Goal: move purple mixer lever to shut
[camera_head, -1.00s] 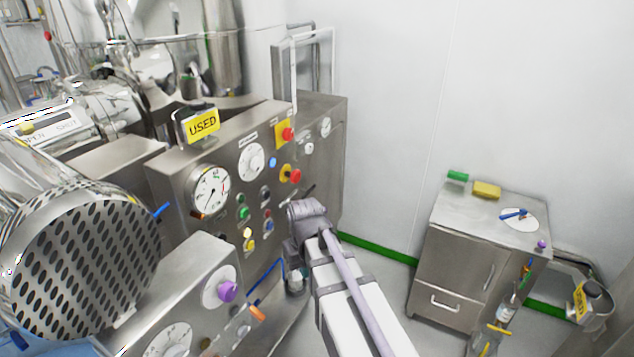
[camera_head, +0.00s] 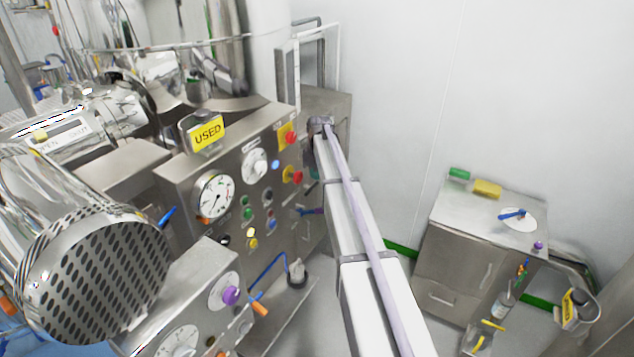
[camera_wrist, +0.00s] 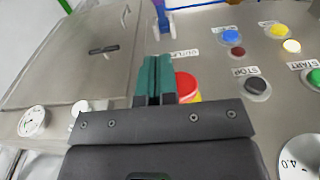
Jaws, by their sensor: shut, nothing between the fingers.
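A small purple and blue lever (camera_head: 312,211) sticks out from the lower right of the steel control panel in the head view. It also shows at the top edge of the wrist view (camera_wrist: 161,18), beyond the OUTLET label and partly cut off. My gripper (camera_wrist: 155,78) has its teal fingers together and empty, beside the red button and apart from the lever. In the head view the gripper (camera_head: 314,172) is mostly hidden by my arm, above the lever and close to the panel's right end.
The steel control panel (camera_head: 185,175) carries a gauge, buttons and red emergency stops near the gripper. A purple knob (camera_head: 231,295) sits on the lower box at front left. A steel cabinet (camera_head: 465,225) stands right, with open floor between.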

